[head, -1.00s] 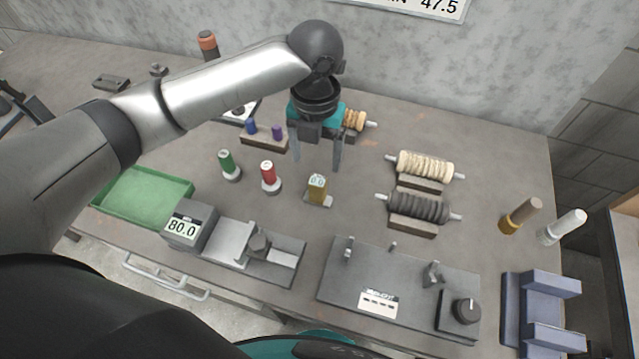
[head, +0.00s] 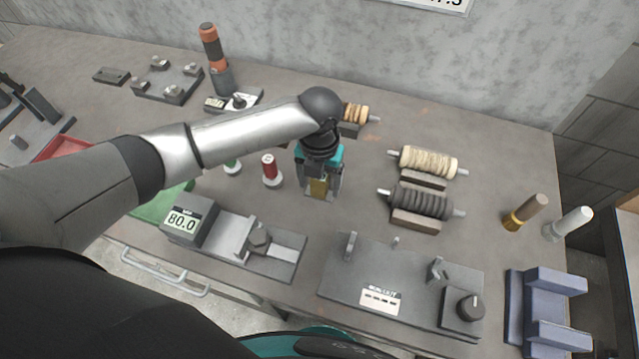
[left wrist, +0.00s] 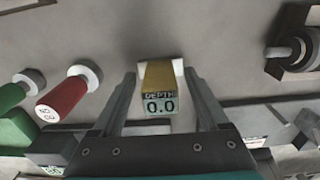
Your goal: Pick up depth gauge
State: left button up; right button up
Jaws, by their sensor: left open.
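The depth gauge (head: 318,187) is a small yellow block with a display, standing on the bench near its middle. In the left wrist view the depth gauge (left wrist: 159,88) shows "DEPTH 0.0" and sits between the fingers. My left gripper (head: 320,190) points down over it, one finger on each side. The left gripper (left wrist: 160,92) is open, with a gap on both sides of the gauge. In the head view the gripper hides the gauge's upper part. My right gripper is not in view.
A readout device showing 80.0 (head: 187,220) is at front left, and a grey fixture plate (head: 340,285) is in front. Two rollers on stands, one cream (head: 428,162) and one dark (head: 420,202), are to the right.

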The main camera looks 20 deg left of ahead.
pick_arm(q)
jog(key=shift+c, duration=0.4)
grip_shut()
jog(key=shift+r, duration=0.1)
